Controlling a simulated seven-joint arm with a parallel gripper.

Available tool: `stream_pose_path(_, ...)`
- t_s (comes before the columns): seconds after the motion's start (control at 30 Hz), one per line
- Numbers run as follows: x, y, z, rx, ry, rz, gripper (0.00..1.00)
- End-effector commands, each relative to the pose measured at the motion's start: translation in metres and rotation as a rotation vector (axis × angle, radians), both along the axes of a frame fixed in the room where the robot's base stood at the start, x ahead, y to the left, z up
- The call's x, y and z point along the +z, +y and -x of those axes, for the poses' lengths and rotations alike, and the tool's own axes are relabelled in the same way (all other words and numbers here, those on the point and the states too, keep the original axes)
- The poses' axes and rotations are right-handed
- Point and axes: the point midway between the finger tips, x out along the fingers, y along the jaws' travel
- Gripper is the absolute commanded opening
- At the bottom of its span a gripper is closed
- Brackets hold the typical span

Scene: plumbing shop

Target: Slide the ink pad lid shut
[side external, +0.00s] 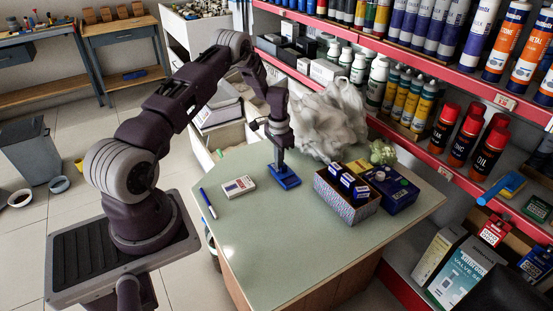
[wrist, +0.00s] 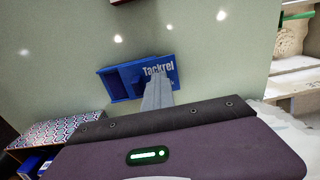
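The ink pad is a small blue box (side external: 285,181) on the pale green table. In the wrist view its open tray (wrist: 112,84) shows at the left, and its blue lid (wrist: 166,66) with white "Tackrel" lettering sits slid toward the right, so the pad is partly uncovered. My gripper (side external: 279,167) points down at the ink pad. In the wrist view my grey fingers (wrist: 157,95) are together with nothing visible between them. Their tips overlap the lid's near edge; I cannot tell whether they touch it.
A patterned box (side external: 346,205) holding small dark-blue boxes stands to the right, beside a dark-blue carton (side external: 399,194). A white-and-red small box (side external: 239,187) and a blue pen (side external: 208,203) lie to the left. White plastic wrap (side external: 330,122) is heaped behind. The table front is clear.

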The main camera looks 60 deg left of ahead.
Motion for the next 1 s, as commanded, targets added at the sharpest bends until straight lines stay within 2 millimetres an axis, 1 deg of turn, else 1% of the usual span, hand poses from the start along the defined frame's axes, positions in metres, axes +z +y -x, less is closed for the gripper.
stream_pose_path(0.03,-0.01,-0.009,0.002,-0.004,0.007,0.011,0.0)
stream_pose_path(1.0,-0.01,-0.04,0.003,-0.001,0.007,0.006,0.0)
